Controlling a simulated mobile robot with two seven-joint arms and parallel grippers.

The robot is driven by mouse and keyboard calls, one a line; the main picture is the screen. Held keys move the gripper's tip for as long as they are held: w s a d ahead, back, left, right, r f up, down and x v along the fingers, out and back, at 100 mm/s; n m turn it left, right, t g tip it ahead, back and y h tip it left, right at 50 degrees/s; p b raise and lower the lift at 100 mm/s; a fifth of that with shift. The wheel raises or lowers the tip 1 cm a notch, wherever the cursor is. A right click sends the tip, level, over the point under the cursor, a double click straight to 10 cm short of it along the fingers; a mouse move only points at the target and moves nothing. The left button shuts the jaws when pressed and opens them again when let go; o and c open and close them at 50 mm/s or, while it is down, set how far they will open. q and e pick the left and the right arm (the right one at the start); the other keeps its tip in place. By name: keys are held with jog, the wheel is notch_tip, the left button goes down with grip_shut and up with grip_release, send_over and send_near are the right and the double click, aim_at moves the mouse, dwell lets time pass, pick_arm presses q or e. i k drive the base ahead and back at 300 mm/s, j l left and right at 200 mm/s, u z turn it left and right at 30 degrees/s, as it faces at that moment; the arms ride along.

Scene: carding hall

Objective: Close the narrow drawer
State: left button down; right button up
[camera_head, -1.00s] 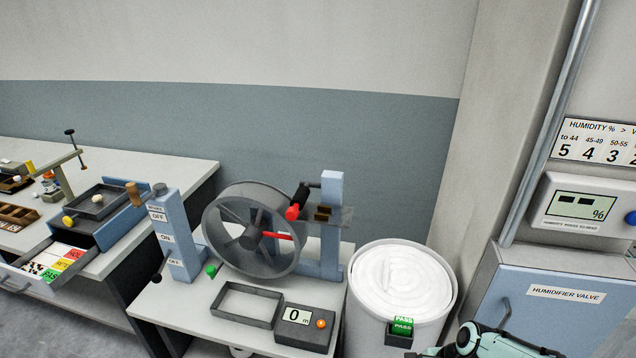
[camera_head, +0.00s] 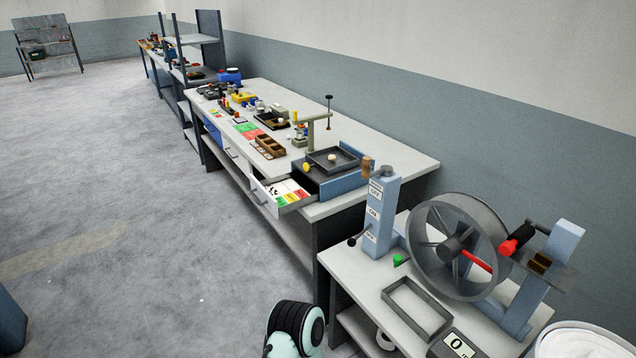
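A drawer (camera_head: 263,198) with a pale front stands pulled open at the near end of the long workbench, on its aisle side. Red, yellow and green labelled patches and small dark bits show inside it. It sits under the bench top, close to a blue unit with a dark tray (camera_head: 333,160). Another pale drawer front (camera_head: 231,147) farther along the bench looks shut. Neither gripper shows; only a rounded mint and black part of my arm is visible at the bottom, well short of the open drawer.
The long bench top (camera_head: 395,160) carries trays, a wooden compartment box (camera_head: 270,146) and small tools. A nearer table (camera_head: 375,285) holds a spoked wheel (camera_head: 455,245), a blue switch post (camera_head: 376,215) and an empty frame.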

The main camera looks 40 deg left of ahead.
aim_at(281, 193)
jog(key=u, duration=1.9)
